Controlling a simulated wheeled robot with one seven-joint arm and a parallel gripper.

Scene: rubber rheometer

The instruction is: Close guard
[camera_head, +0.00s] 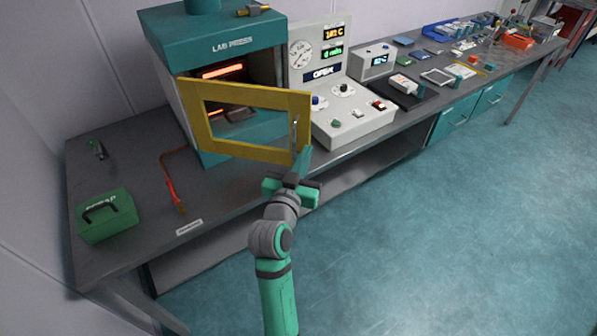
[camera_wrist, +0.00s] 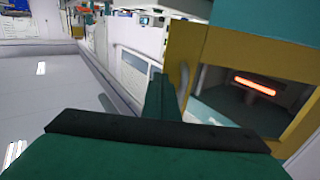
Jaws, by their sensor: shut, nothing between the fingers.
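The yellow guard (camera_head: 232,149) is a framed door on the front of the teal lab press (camera_head: 205,45). It stands partly open, swung out from the press, with glowing orange bars visible inside. Its metal handle (camera_head: 294,132) is on the right edge of the frame. My gripper (camera_head: 303,158) is shut and empty, close to the lower right corner of the guard, near the handle. In the wrist view the guard (camera_wrist: 184,45) is on the right, with the handle (camera_wrist: 184,85) right beside my finger (camera_wrist: 162,95). I cannot tell whether they touch.
A control panel (camera_head: 350,125) stands right of the press on the grey bench. A green box (camera_head: 106,216) and a red-handled tool (camera_head: 174,195) lie to the left. Instruments and trays line the bench further right. The floor (camera_head: 450,220) in front is clear.

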